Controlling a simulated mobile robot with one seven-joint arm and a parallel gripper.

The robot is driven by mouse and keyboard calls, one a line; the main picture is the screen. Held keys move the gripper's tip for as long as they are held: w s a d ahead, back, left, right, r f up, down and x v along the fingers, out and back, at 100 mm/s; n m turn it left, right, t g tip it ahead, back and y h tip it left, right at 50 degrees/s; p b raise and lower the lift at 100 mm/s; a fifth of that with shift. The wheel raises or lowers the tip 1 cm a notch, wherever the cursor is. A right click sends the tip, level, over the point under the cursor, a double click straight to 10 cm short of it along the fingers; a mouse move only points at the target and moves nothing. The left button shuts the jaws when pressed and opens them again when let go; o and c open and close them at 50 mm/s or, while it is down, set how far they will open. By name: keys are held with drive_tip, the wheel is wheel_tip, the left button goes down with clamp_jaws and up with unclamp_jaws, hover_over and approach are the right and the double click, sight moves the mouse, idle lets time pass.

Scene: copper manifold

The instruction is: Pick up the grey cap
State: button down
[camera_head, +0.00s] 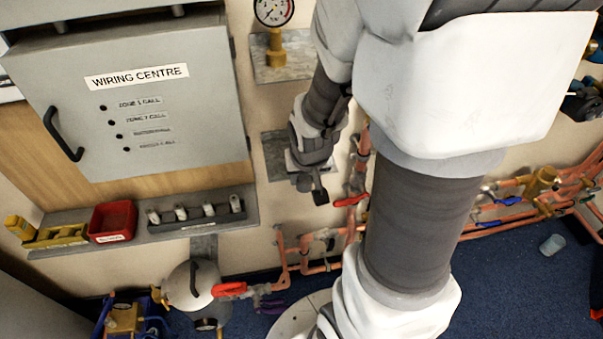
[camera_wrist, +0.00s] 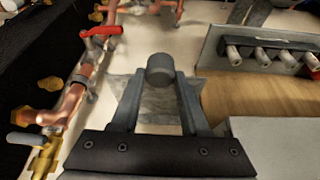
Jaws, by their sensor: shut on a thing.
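The grey cap (camera_wrist: 160,68) is a short dark grey cylinder. In the wrist view it sits between the tips of my gripper's two fingers (camera_wrist: 161,86), which are shut on it. In the head view my gripper (camera_head: 309,187) is in front of the wall, right of the wiring cabinet and left of the copper pipes. The cap is too small and dark there to tell from the fingers. A grey metal plate (camera_wrist: 150,107) shows behind the fingers in the wrist view.
Copper pipes with a red-handled valve (camera_head: 350,200) are close on the right. A shelf (camera_head: 150,233) under the cabinet (camera_head: 130,100) holds a red bin (camera_head: 112,221) and a rack of several light cylinders. A pressure gauge (camera_head: 273,10) is above. A small grey cup (camera_head: 551,244) lies on the blue floor.

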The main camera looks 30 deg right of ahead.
drive_tip(key=shift+s+a+f+b, duration=0.15)
drive_tip(key=shift+s+b, duration=0.25)
drive_tip(key=shift+b, duration=0.65)
drive_tip(key=shift+s+a+f+b, duration=0.15)
drive_tip(key=shift+s+b, duration=0.2)
drive_tip(key=shift+b, duration=0.65)
drive_tip(key=s+a+b, duration=0.2)
drive_tip(key=s+b, duration=0.5)
drive_tip(key=shift+s+a+r, duration=0.2)
drive_tip(key=shift+r, duration=0.1)
drive_tip(key=shift+s+a+r, duration=0.1)
drive_tip(key=shift+a+r, duration=0.05)
